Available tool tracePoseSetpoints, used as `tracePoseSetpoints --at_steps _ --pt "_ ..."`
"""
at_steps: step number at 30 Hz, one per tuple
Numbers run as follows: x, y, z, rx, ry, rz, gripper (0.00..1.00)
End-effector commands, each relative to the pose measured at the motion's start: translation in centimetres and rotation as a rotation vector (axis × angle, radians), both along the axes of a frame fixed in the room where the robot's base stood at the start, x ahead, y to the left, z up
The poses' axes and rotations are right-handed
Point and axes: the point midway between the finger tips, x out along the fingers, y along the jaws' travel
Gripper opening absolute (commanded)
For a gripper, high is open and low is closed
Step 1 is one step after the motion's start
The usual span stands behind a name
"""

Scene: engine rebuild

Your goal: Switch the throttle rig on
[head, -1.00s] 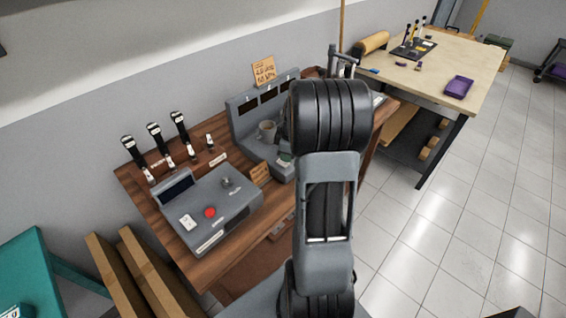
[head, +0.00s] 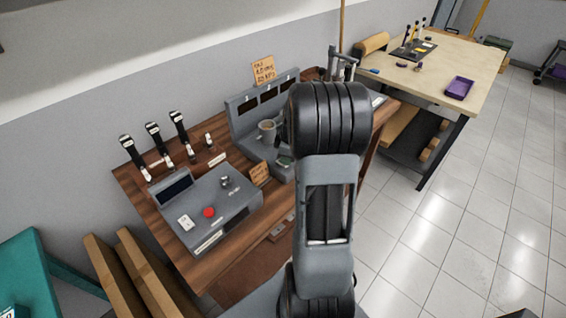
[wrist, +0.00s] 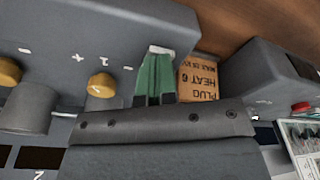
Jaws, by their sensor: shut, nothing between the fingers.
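My gripper (wrist: 158,58) is shut and empty, its green fingers with a pale tip together in the wrist view. It is over a grey panel with gold-capped knobs (wrist: 101,84) and white marks; I cannot tell whether it touches the panel. In the head view my arm partly hides this grey unit with dark displays (head: 249,107). Left of it is a grey console (head: 225,207) with a small screen, a red button (head: 209,212) and a small dark knob. Its red button also shows at the wrist view's right (wrist: 302,107). No readable label names the throttle rig.
Black-handled levers (head: 153,131) stand behind the console on the wooden bench (head: 135,188). A cardboard card reading "PLUG HEAT" (wrist: 198,80) stands close to my fingers. A pale table (head: 440,65) with a purple tray (head: 459,88) is at the right.

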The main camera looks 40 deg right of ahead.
Motion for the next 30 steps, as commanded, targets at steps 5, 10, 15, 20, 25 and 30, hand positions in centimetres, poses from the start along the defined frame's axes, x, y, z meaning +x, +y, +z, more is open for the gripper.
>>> tracePoseSetpoints --at_steps 5,10,15,20,25,30 --pt "0.0 0.0 -0.2 0.000 0.000 0.000 0.00" --pt "0.0 0.0 0.1 0.000 0.000 0.000 0.00" --pt "0.0 0.0 1.1 0.000 0.000 0.000 0.00" --pt "0.0 0.0 2.5 -0.001 -0.001 0.000 0.00" --pt "0.0 0.0 3.9 0.000 0.000 0.000 0.00" --pt "0.0 0.0 5.4 -0.001 -0.001 0.000 0.00"
